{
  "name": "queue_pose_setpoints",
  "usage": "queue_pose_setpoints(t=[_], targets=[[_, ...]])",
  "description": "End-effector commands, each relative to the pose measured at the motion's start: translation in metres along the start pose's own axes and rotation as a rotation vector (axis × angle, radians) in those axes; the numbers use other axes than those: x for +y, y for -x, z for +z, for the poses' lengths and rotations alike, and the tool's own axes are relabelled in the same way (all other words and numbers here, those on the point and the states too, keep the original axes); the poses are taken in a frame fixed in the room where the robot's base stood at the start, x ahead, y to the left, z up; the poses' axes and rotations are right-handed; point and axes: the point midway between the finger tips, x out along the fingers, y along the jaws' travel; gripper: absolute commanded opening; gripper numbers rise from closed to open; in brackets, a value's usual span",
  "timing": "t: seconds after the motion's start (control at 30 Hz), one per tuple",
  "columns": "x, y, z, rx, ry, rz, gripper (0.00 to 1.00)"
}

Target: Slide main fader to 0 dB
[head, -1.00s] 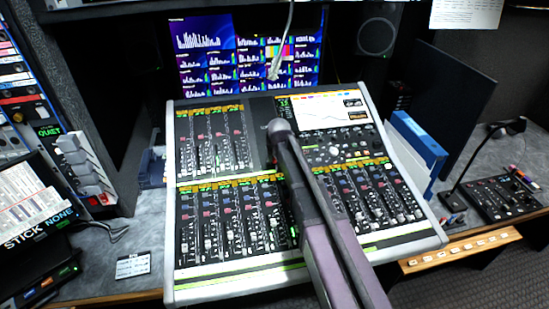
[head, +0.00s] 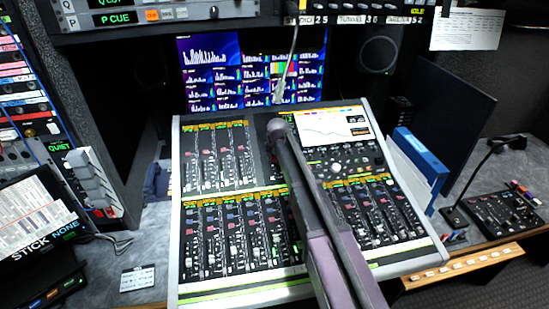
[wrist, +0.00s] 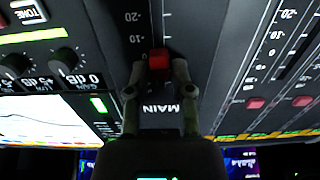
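The main fader's red cap (wrist: 159,62) shows in the wrist view in its dark slot, just past the upside-down MAIN label (wrist: 160,110). My gripper (wrist: 159,72) has one finger on each side of the cap, close against it, and looks shut on it. In the head view my arm lies over the middle of the mixing console (head: 178,240) and hides the main fader and my fingertips.
Other channel faders and red caps (wrist: 256,103) lie to the right in the wrist view. In the head view a gooseneck microphone (head: 287,70) hangs over the console's back edge. The console screen (head: 335,128) is just right of my arm. A blue binder (head: 421,158) stands farther right.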

Motion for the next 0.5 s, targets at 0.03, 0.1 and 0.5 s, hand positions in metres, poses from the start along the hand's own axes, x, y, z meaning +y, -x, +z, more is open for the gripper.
queue_pose_setpoints(t=[0.03,0.1,0.5], targets=[[0.0,-0.0001,0.0,0.0,0.0,0.0,0.55],[0.0001,0.0,0.0,0.0,0.0,0.0,0.57],[0.0002,-0.0001,0.002,0.0,0.0,0.0,0.57]])
